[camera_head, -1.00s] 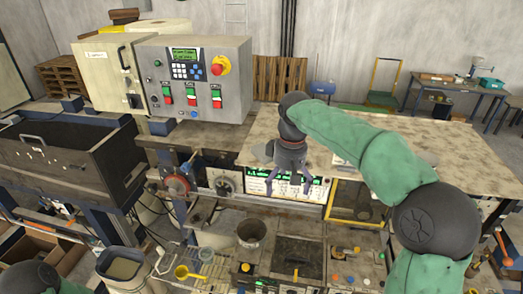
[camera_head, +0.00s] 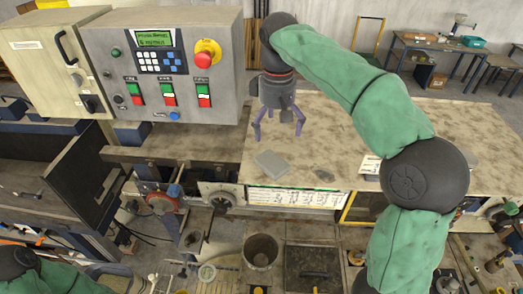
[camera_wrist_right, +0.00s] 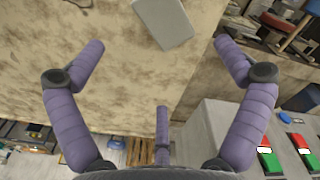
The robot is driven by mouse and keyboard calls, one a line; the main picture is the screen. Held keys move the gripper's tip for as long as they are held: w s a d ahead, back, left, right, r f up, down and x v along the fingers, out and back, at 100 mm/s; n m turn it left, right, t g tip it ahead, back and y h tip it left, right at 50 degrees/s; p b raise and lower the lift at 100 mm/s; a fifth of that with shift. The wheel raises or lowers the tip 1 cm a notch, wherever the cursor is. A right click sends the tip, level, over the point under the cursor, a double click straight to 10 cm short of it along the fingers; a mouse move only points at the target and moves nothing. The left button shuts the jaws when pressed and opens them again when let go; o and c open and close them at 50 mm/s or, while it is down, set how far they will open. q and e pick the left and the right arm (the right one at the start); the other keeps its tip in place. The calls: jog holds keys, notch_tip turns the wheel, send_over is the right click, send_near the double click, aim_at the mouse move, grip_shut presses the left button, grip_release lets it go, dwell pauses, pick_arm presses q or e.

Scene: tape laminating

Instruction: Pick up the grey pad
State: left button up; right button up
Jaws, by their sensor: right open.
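The grey pad (camera_head: 272,163) is a flat rectangle lying on the worktable, near its front left part. In the right wrist view the pad (camera_wrist_right: 162,22) shows at the top, beyond the fingertips. My right gripper (camera_head: 278,128) is open and empty, with its purple fingers pointing down above the table behind the pad. The fingers (camera_wrist_right: 160,70) are spread wide in the right wrist view and touch nothing. My left gripper is out of view; only a bit of my left arm shows at the lower left.
A control box (camera_head: 165,68) with buttons stands left of the right gripper. The worktable (camera_head: 345,130) is mostly clear. A grey pot (camera_head: 261,252) stands in front.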

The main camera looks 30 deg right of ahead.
send_over(275, 159)
notch_tip(275, 159, down, 5)
jog(key=shift+f, duration=0.4)
jog(key=shift+f+p, duration=0.85)
jog(key=shift+f, duration=1.5)
jog(key=c, duration=1.1)
jog(key=shift+o, duration=0.2)
jog(key=shift+r, duration=0.1)
